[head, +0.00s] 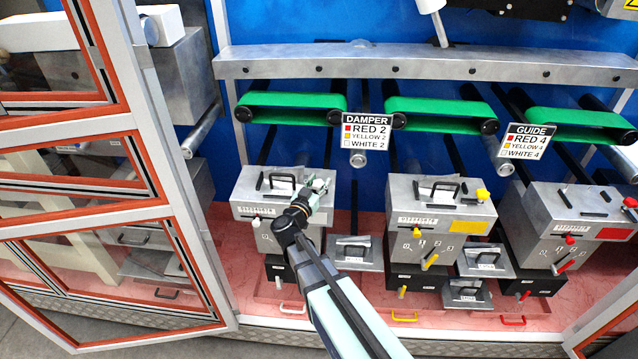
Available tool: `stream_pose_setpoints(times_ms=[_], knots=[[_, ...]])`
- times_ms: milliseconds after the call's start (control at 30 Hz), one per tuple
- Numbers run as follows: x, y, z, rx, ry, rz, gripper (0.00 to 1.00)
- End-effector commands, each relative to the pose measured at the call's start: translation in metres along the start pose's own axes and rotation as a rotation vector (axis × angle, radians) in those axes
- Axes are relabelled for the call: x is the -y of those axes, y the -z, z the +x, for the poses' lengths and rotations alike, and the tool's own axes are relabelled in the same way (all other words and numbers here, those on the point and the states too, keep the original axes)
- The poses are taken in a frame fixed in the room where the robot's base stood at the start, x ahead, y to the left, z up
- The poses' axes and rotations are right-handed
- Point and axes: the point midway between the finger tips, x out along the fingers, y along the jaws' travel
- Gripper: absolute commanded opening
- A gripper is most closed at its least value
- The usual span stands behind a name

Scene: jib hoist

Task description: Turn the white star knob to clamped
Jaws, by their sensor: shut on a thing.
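The white star knob (320,184) is at the top right corner of the left grey metal box (256,190), in the head view. My gripper (317,190) reaches up to that corner from the lower right and is shut on the knob. The fingers cover most of the knob, so its turned position and any clamp marking cannot be read.
The left box has a black handle (283,180) on top and a small white knob (256,223) on its front. Similar boxes with a yellow knob (482,194) and a red knob (630,202) stand to the right. Green belts (290,107) run above. An open framed door (150,130) stands left.

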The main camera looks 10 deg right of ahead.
Motion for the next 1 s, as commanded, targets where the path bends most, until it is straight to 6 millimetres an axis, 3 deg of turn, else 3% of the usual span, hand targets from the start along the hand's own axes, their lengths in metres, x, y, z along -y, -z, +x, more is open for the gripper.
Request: stream_pose_setpoints(times_ms=[33,100,400,567,1000], knots=[[-0.001,-0.002,-0.002,0.004,0.002,0.001,0.51],[-0.001,-0.002,-0.002,0.004,0.002,0.001,0.71],[-0.001,-0.001,-0.002,0.003,0.001,0.001,0.71],[-0.001,-0.001,-0.011,0.002,0.002,0.001,0.71],[-0.001,-0.001,-0.089,0.004,0.005,0.000,0.71]])
